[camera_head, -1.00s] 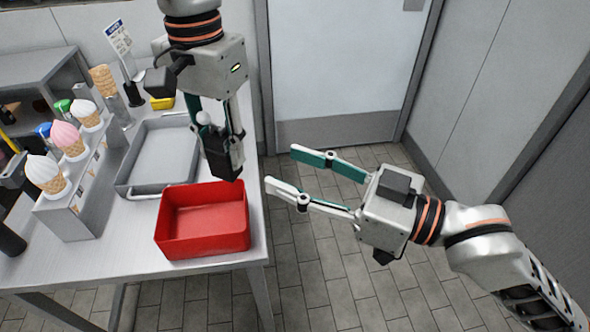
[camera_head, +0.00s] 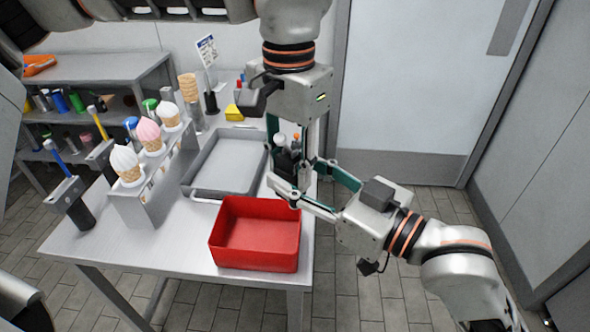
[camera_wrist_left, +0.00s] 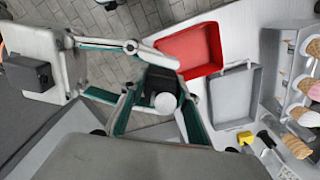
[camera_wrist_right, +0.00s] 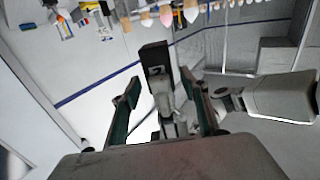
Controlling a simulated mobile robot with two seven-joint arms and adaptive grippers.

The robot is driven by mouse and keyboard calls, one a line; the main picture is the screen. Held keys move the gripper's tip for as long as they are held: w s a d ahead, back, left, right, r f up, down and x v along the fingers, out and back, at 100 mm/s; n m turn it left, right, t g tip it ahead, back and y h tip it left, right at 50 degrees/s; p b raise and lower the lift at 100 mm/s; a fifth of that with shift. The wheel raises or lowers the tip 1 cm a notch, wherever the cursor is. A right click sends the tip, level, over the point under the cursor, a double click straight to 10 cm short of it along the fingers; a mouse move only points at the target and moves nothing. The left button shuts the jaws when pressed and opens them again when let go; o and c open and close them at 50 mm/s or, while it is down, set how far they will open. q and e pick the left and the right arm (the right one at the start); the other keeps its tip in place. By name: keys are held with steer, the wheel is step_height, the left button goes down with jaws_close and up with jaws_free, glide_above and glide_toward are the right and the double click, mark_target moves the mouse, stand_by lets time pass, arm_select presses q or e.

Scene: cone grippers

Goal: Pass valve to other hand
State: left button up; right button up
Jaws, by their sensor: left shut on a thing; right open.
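The valve (camera_head: 284,160) is a dark, blocky piece with a pale rounded knob. My left gripper (camera_head: 298,160) comes down from above and is shut on it, holding it in the air by the table's right edge. In the left wrist view the white knob (camera_wrist_left: 165,103) and dark body (camera_wrist_left: 160,80) sit between the left fingers. My right gripper (camera_head: 296,174) reaches in from the right, open, one finger on each side of the valve. The right wrist view shows the valve's dark end (camera_wrist_right: 155,62) between its open fingers. Whether they touch it, I cannot tell.
A red bin (camera_head: 256,255) stands below on the metal table (camera_head: 170,238), with a grey tray (camera_head: 226,190) behind it. An ice-cream cone holder (camera_head: 158,190) and upright tools are to the left. Open floor and a door (camera_head: 400,90) lie to the right.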

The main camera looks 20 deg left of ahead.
steer(key=shift+w+a, duration=0.15)
steer(key=shift+a, duration=0.15)
steer(key=shift+c, duration=0.3)
jaws_close()
arm_select(q)
steer(key=o, duration=1.3)
steer(key=shift+c, duration=0.2)
steer(key=shift+r, duration=0.1)
